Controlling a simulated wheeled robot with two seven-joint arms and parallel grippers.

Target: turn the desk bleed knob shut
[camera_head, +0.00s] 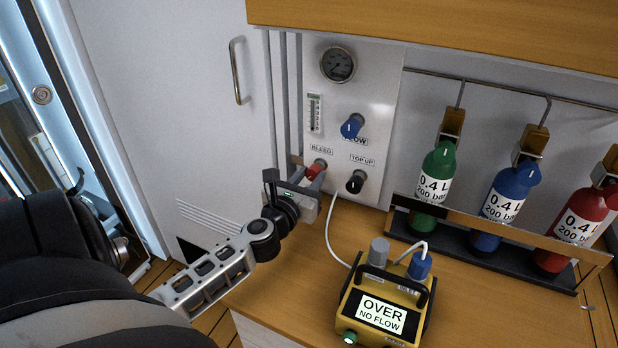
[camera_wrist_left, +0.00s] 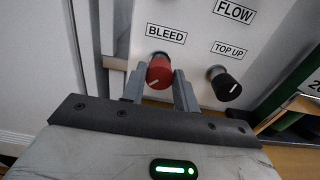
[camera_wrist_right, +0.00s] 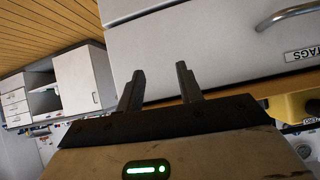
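The red bleed knob (camera_head: 317,168) sits under the BLEED label on the white panel (camera_head: 377,100). My left gripper (camera_head: 310,183) is at this knob, its fingers towards the panel. In the left wrist view the red knob (camera_wrist_left: 159,72) shows between the two fingertips (camera_wrist_left: 160,82), one on each side. Its white mark points down and slightly left. I cannot tell whether the fingers press on it. My right gripper (camera_wrist_right: 160,82) is open and empty, in front of a grey drawer front (camera_wrist_right: 215,45); it is not in the head view.
The black top-up knob (camera_head: 355,182) is close right of the bleed knob, and the blue flow knob (camera_head: 351,126) is above. A yellow meter (camera_head: 350,303) reading OVER, NO FLOW stands on the desk. Green (camera_head: 438,162), blue and red bottles stand in a rack at right.

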